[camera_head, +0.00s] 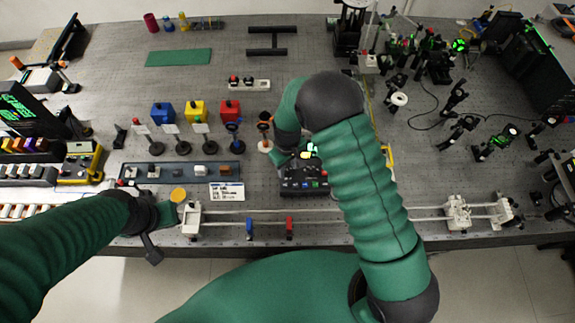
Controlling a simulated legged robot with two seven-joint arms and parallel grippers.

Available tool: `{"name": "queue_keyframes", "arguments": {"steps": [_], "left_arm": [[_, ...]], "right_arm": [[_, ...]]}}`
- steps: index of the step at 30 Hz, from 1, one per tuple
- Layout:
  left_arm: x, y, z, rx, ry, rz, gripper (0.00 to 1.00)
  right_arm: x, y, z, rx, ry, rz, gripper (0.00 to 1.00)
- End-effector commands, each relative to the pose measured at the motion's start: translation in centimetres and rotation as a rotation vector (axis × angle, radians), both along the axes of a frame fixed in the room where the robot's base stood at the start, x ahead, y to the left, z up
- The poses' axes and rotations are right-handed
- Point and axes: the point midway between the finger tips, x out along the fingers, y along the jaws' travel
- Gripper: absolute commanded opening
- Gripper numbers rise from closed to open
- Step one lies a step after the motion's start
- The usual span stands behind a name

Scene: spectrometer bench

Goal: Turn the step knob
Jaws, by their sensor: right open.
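A small black control box (304,187) with several coloured buttons or knobs lies near the front middle of the bench. I cannot tell which of its small parts is the step knob. A lit green-yellow spot (309,151) shows just behind the box. My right gripper (289,160) is open and close above the back left of the box, partly hidden by my own arm; I cannot tell whether it touches anything. My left gripper (165,214) is at the front left, beside a white rail end block; its jaws do not show clearly.
A long rail (330,213) with a blue and a red clip runs along the bench's front edge. Blue (162,113), yellow (194,111) and red (230,110) blocks stand behind a row of small posts. Optics mounts (497,143) crowd the right. The bench's back middle has free room.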

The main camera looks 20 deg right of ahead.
Motion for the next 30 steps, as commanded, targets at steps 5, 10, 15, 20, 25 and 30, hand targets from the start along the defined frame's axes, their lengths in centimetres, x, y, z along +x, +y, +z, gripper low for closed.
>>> {"name": "queue_keyframes", "arguments": {"steps": [5, 10, 15, 20, 25, 30], "left_arm": [[0.0, -0.01, 0.36, 0.0, 0.0, 0.0, 0.0], [-0.01, -0.01, 0.31, 0.0, 0.0, 0.0, 0.0], [-0.01, -0.01, 0.31, 0.0, 0.0, 0.0, 0.0], [-0.01, -0.01, 0.31, 0.0, 0.0, 0.0, 0.0], [0.0, -0.01, 0.31, 0.0, 0.0, 0.0, 0.0], [0.0, -0.01, 0.28, 0.0, 0.0, 0.0, 0.0]], "right_arm": [[-0.01, 0.01, -1.29, 0.0, -0.001, -0.001, 0.4], [0.03, 0.0, -1.4, 0.0, -0.001, -0.001, 0.4], [0.04, 0.0, -1.38, 0.0, -0.001, -0.001, 0.25], [0.04, 0.0, -1.36, 0.0, -0.001, 0.0, 0.04], [0.04, 0.01, -1.34, 0.0, -0.001, 0.0, 0.0], [0.03, 0.0, -1.34, 0.0, -0.001, -0.005, 0.0]]}}
